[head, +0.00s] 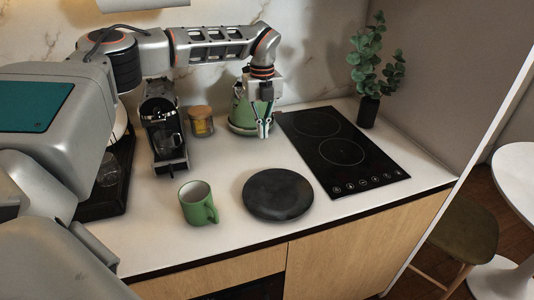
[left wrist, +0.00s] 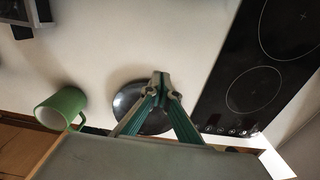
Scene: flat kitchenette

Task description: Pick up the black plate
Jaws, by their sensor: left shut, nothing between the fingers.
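The black plate (head: 277,194) is a round dark disc lying flat on the white counter, near the front edge. In the left wrist view the plate (left wrist: 128,100) is partly hidden behind my fingers. My left gripper (head: 263,131) is above the counter, farther back than the plate and apart from it. It points down, and its fingertips meet with nothing between them; they also show in the left wrist view (left wrist: 160,79). My right gripper is not in view.
A green mug (head: 198,204) stands left of the plate. A black cooktop (head: 340,152) lies to the right. A coffee machine (head: 163,135), a wooden-lidded jar (head: 201,121), a green pot (head: 241,114) and a plant (head: 371,75) stand at the back. Bare counter lies around the plate.

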